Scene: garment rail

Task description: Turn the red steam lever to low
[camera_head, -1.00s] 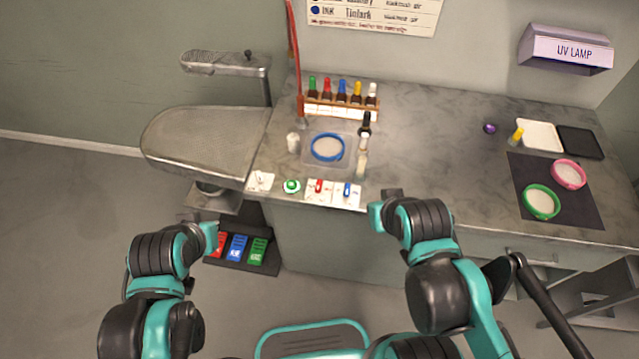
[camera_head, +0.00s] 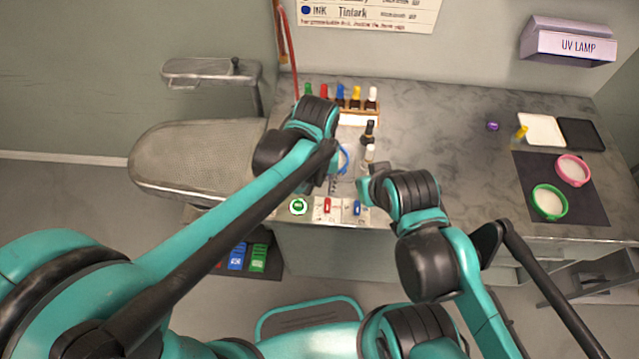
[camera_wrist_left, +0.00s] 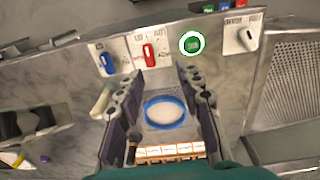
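The red steam lever (camera_head: 327,205) sits on a white plate at the counter's front edge, between a green round button (camera_head: 298,206) and a blue lever (camera_head: 358,208). In the left wrist view the red lever (camera_wrist_left: 149,55) stands upright on its plate; the plate's small labels are too small to read. My left gripper (camera_head: 333,183) is over the counter just behind the red lever. Its fingers (camera_wrist_left: 168,90) are apart and empty, with the lever beyond their tips. My right gripper (camera_head: 364,186) is near the counter edge by the blue lever; its fingers are not clear.
A blue-rimmed round dish (camera_wrist_left: 166,112) lies below my left fingers. A white lever plate (camera_wrist_left: 243,35) is beside the green button. Dark and pale bottles (camera_head: 368,133) stand behind my right gripper. The ironing board (camera_head: 185,160) is at left. The counter's middle right is clear.

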